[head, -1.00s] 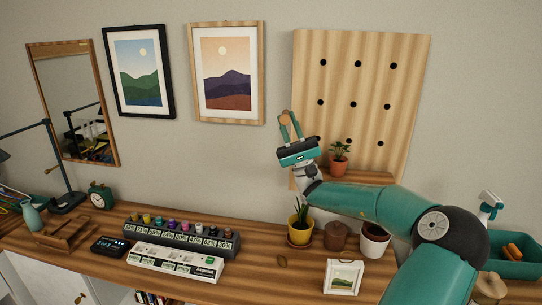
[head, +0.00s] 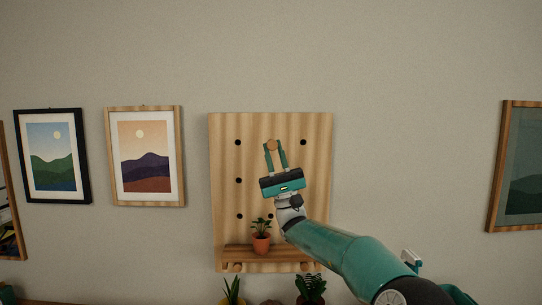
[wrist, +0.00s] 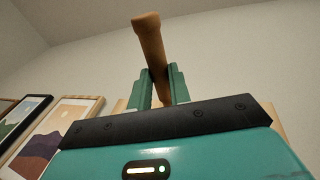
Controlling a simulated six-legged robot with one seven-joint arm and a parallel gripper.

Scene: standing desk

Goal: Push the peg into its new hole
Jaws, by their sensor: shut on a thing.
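The wooden pegboard (head: 222,190) hangs on the wall with dark round holes in it. My gripper (head: 274,151) is in front of its upper middle, pointing up, shut on the wooden peg (head: 272,145). In the wrist view the peg (wrist: 152,45) stands out between the green fingers (wrist: 161,88), with a thicker knob at its near end. Holes show at the top left (head: 238,142) and top right (head: 303,142). The peg and fingers cover the top middle area. I cannot tell whether the peg's far end is in a hole or short of one.
A small shelf (head: 285,252) sits low on the board, with a potted plant (head: 261,243) on it. Framed pictures (head: 50,157) (head: 146,155) hang to the left and another (head: 516,168) at far right. The wall above the board is clear.

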